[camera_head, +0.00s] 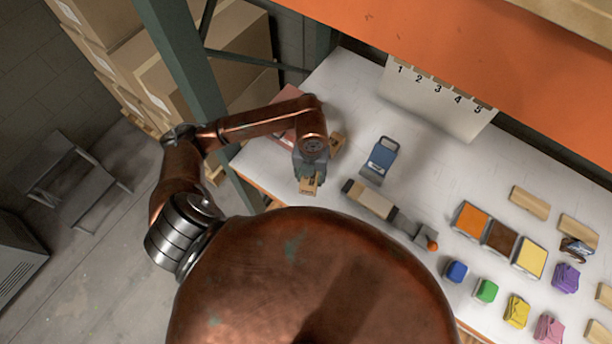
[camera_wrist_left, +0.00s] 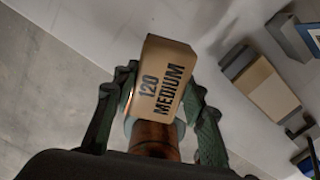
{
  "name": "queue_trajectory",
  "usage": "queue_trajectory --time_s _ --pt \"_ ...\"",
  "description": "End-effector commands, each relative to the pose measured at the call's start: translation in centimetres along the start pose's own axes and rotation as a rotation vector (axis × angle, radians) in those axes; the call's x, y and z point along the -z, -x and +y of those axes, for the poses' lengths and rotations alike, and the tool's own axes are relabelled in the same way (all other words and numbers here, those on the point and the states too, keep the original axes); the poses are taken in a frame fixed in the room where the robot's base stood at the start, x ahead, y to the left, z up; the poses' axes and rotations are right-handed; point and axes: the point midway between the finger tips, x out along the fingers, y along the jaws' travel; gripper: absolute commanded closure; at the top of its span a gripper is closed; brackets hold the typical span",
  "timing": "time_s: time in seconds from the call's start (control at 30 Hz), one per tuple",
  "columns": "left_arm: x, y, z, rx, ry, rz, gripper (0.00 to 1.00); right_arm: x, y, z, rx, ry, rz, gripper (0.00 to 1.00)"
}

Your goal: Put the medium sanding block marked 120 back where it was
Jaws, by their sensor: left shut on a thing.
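The medium sanding block is a tan block printed "120 MEDIUM" on the face seen in the left wrist view (camera_wrist_left: 163,80). My left gripper (camera_wrist_left: 155,95) is shut on it, with a dark green finger on each side. In the head view my left gripper (camera_head: 309,174) is at the left end of the white table, and the tan block (camera_head: 308,187) shows below its fingers. I cannot tell whether the block touches the table. My right gripper is in neither view.
A numbered white panel (camera_head: 437,98) stands at the back.

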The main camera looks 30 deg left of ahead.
Motion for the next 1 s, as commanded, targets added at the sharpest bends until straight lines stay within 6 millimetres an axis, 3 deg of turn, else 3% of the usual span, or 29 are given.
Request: queue_trajectory --time_s 0.2,0.43,0.67,1.0 --pt "-1.9 -2.9 1.4 -0.001 0.001 0.002 0.84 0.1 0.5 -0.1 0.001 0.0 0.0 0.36" --pt "-2.7 -4.1 1.9 -0.001 0.001 0.001 0.84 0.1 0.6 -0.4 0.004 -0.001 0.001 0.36" --pt "-2.8 -7.0 2.0 0.0 -0.001 0.003 0.84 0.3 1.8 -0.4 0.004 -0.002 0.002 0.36" --pt "-2.9 -7.7 2.0 0.0 -0.002 0.0 0.84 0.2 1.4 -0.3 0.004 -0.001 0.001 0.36"
